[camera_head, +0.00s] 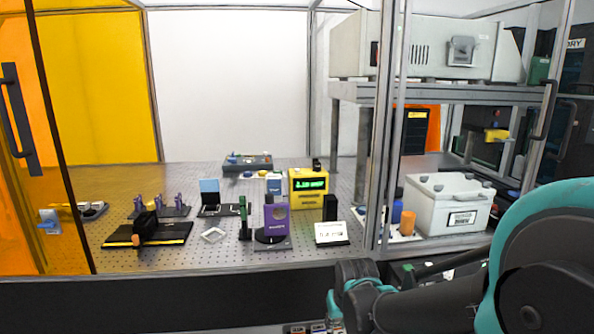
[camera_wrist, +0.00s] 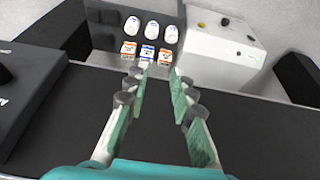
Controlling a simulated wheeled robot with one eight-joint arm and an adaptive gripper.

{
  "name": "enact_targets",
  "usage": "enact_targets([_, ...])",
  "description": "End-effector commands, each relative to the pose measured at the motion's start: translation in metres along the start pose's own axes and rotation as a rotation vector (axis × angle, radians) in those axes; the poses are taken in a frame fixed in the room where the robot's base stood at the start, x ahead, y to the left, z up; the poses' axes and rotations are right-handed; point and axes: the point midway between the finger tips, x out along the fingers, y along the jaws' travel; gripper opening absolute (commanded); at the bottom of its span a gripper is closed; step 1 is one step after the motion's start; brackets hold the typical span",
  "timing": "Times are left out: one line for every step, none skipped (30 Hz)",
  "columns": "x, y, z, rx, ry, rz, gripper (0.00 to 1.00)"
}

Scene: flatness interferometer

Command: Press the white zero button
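In the wrist view, three white rounded caps stand in a row on a dark panel (camera_wrist: 108,40): a left cap (camera_wrist: 131,25), a middle cap (camera_wrist: 152,29) and a right cap (camera_wrist: 171,33). Small white labels with orange, blue and yellow-orange marks sit just in front of them. The label text is too small to read, so I cannot tell which is the zero button. My gripper (camera_wrist: 158,70) is open and empty, its fingertips just short of the labels in the picture. In the head view the fingertips are out of sight, and only labels (camera_head: 318,328) show at the bottom edge.
A white box (camera_wrist: 205,62) with knobs stands right of the panel, and a dark box (camera_wrist: 25,95) lies at the left. In the head view, optics stand on a perforated table (camera_head: 215,258) behind a frame post (camera_head: 384,130). A grey instrument (camera_head: 440,48) sits on a shelf.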

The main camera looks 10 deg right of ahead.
Motion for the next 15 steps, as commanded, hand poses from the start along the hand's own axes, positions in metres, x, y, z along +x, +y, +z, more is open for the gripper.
enact_targets([0.0000,0.0000,0.0000,0.000,0.000,0.000,0.15])
enact_targets([0.0000,0.0000,0.0000,0.000,0.000,0.000,0.11])
enact_targets([0.0000,0.0000,0.0000,0.000,0.000,0.000,0.06])
enact_targets([0.0000,0.0000,0.0000,0.000,0.000,0.000,0.02])
enact_targets([0.0000,0.0000,0.0000,0.000,0.000,0.000,0.00])
enact_targets([0.0000,0.0000,0.0000,0.000,0.000,0.000,0.00])
enact_targets([0.0000,0.0000,0.0000,0.000,0.000,0.000,0.00])
enact_targets([0.0000,0.0000,0.0000,0.000,0.000,0.000,0.00])
enact_targets([0.0000,0.0000,0.0000,0.000,0.000,0.000,0.00])
enact_targets([0.0000,0.0000,0.0000,0.000,0.000,0.000,0.00])
enact_targets([0.0000,0.0000,0.0000,0.000,0.000,0.000,0.00])
enact_targets([0.0000,0.0000,0.0000,0.000,0.000,0.000,0.00])
enact_targets([0.0000,0.0000,0.0000,0.000,0.000,0.000,0.00])
enact_targets([0.0000,0.0000,0.0000,0.000,0.000,0.000,0.00])
enact_targets([0.0000,0.0000,0.0000,0.000,0.000,0.000,0.00])
